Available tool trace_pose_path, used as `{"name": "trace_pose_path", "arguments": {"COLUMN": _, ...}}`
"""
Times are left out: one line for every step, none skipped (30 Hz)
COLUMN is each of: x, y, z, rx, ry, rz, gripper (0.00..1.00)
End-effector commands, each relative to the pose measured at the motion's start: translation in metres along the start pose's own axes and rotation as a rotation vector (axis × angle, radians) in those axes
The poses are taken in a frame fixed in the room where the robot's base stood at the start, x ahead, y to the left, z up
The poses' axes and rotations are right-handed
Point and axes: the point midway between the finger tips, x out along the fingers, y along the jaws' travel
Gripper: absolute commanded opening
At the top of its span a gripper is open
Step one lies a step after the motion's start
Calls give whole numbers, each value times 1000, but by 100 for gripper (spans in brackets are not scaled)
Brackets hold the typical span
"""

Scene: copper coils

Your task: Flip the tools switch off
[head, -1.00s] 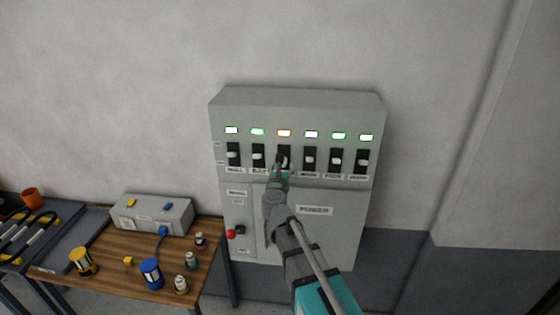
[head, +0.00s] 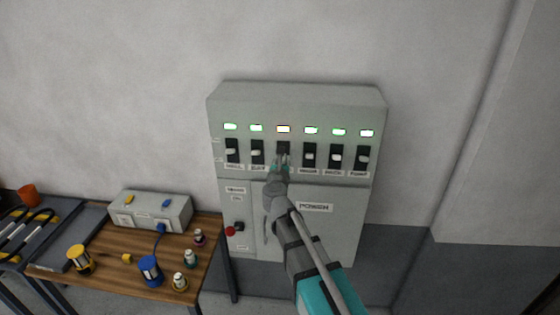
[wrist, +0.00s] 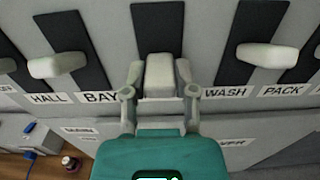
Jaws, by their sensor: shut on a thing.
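The switch panel (head: 290,96) is a grey cabinet on the wall with a row of black switch slots and pale levers. My gripper (wrist: 158,78) is shut on the pale lever of the third switch (wrist: 159,72), with one finger on each side. The lever sits at the lower end of its black slot (wrist: 157,28). The label under this switch is hidden by my gripper, so I cannot read it.
Neighbouring levers stand close on both sides, left (wrist: 57,65) and right (wrist: 267,55). Readable labels include HALL, BAY, WASH and PACK. A red knob (head: 231,231) is lower on the cabinet. A wooden bench (head: 120,277) with spools and a grey box (head: 150,212) stands at left.

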Motion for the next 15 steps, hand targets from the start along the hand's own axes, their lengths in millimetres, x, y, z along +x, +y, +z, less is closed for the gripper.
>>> {"name": "trace_pose_path", "arguments": {"x": 0, "y": 0, "z": 0, "rx": 0, "ry": 0, "rz": 0, "gripper": 0}}
{"name": "trace_pose_path", "arguments": {"x": 0, "y": 0, "z": 0, "rx": 0, "ry": 0, "rz": 0, "gripper": 0}}
{"name": "trace_pose_path", "arguments": {"x": 0, "y": 0, "z": 0, "rx": 0, "ry": 0, "rz": 0, "gripper": 0}}
{"name": "trace_pose_path", "arguments": {"x": 0, "y": 0, "z": 0, "rx": 0, "ry": 0, "rz": 0, "gripper": 0}}
{"name": "trace_pose_path", "arguments": {"x": 0, "y": 0, "z": 0, "rx": 0, "ry": -1, "rz": 0, "gripper": 0}}
{"name": "trace_pose_path", "arguments": {"x": 0, "y": 0, "z": 0, "rx": 0, "ry": -2, "rz": 0, "gripper": 0}}
{"name": "trace_pose_path", "arguments": {"x": 0, "y": 0, "z": -1, "rx": 0, "ry": -4, "rz": 0, "gripper": 0}}
{"name": "trace_pose_path", "arguments": {"x": 0, "y": 0, "z": -1, "rx": 0, "ry": -6, "rz": 0, "gripper": 0}}
{"name": "trace_pose_path", "arguments": {"x": 0, "y": 0, "z": -2, "rx": -1, "ry": -11, "rz": -1, "gripper": 0}}
{"name": "trace_pose_path", "arguments": {"x": 0, "y": 0, "z": -3, "rx": -2, "ry": -16, "rz": -1, "gripper": 0}}
{"name": "trace_pose_path", "arguments": {"x": 0, "y": 0, "z": -3, "rx": -1, "ry": -21, "rz": -2, "gripper": 0}}
{"name": "trace_pose_path", "arguments": {"x": 0, "y": 0, "z": -4, "rx": -2, "ry": -30, "rz": -2, "gripper": 0}}
{"name": "trace_pose_path", "arguments": {"x": 0, "y": 0, "z": -5, "rx": -1, "ry": -36, "rz": -2, "gripper": 0}}
{"name": "trace_pose_path", "arguments": {"x": 0, "y": 0, "z": -5, "rx": -3, "ry": -44, "rz": -3, "gripper": 0}}
{"name": "trace_pose_path", "arguments": {"x": 0, "y": 0, "z": -6, "rx": -2, "ry": -54, "rz": -3, "gripper": 0}}
